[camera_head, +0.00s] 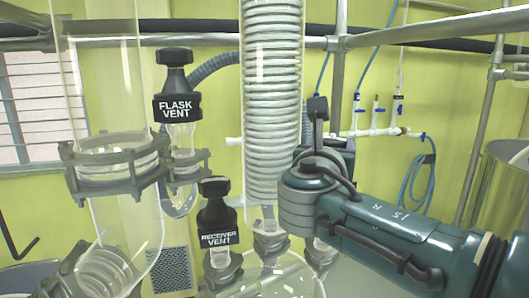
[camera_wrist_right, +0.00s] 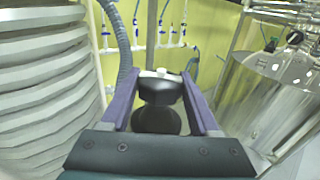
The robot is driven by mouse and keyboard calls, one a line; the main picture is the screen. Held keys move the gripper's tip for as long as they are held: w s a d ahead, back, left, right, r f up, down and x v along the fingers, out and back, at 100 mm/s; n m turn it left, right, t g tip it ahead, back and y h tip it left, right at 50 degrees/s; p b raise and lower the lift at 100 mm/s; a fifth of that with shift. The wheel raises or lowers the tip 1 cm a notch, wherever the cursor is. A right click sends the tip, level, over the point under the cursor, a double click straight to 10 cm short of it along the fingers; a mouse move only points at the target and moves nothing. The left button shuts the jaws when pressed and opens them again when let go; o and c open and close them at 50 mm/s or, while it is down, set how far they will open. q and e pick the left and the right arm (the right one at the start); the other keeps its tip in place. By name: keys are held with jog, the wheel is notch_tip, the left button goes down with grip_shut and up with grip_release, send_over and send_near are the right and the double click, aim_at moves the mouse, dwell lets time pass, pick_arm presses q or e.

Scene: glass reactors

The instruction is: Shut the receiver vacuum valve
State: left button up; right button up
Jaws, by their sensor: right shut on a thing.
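My right gripper (camera_wrist_right: 158,82) is shut on a black valve knob (camera_wrist_right: 158,119) in the right wrist view, with one purple finger on each side of it. The knob has a small white tip on its far side. No label on it can be read, so I cannot confirm that it is the receiver vacuum valve. In the head view my right gripper (camera_head: 343,146) is mostly hidden behind its own wrist, just right of the coiled condenser, and the held knob cannot be made out. My left gripper is not in view.
The black RECEIVER VENT cap (camera_head: 218,213) and FLASK VENT cap (camera_head: 176,90) stand left of the condenser (camera_head: 272,95). A glass column (camera_head: 105,80) rises farther left. Blue-handled taps (camera_head: 377,109) line the back wall.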

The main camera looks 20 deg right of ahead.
jog(key=shift+m+g+h, duration=0.3)
jog(key=o, duration=1.4)
